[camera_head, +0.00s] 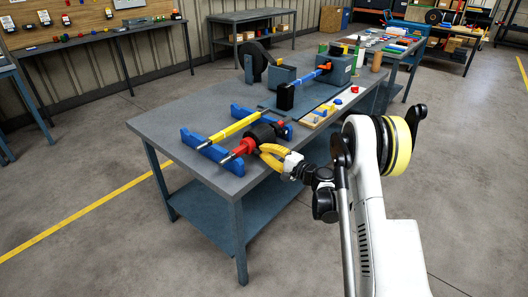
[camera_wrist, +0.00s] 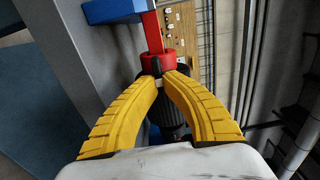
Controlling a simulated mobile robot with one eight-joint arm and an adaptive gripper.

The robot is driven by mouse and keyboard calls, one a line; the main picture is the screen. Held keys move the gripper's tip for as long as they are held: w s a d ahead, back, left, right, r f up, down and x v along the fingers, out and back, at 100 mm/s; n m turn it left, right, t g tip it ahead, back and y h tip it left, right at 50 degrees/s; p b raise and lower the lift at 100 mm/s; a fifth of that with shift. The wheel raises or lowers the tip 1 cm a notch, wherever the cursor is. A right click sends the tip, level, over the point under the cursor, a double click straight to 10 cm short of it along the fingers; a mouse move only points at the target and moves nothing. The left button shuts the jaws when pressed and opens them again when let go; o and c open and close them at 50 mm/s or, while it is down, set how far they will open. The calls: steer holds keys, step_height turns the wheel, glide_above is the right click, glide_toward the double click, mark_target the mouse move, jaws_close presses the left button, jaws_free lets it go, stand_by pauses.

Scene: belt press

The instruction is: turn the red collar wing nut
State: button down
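The red collar wing nut (camera_head: 244,147) is on a bar held across the blue stands at the table's near end. In the wrist view it shows as a red ring (camera_wrist: 158,62) with a flat red arm reaching up from it. My gripper (camera_head: 262,151) is at the nut's right side. Its two curved yellow fingers draw close together at the tips, in front of the ring, in the wrist view (camera_wrist: 160,80). Only a narrow gap with a small pale bit shows between them. Whether they pinch part of the nut is hidden. A black round part (camera_head: 264,133) sits behind the nut.
A yellow bar (camera_head: 235,127) lies across the blue stands (camera_head: 205,143), left of the nut. A blue bar (camera_head: 308,77) with a black block (camera_head: 285,96) and a tray of small coloured parts (camera_head: 330,108) are farther back. The table's near left corner is clear.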

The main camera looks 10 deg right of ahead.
steer(key=shift+d, duration=0.15)
steer(key=c, duration=1.5)
jaws_free()
steer(key=v, duration=1.2)
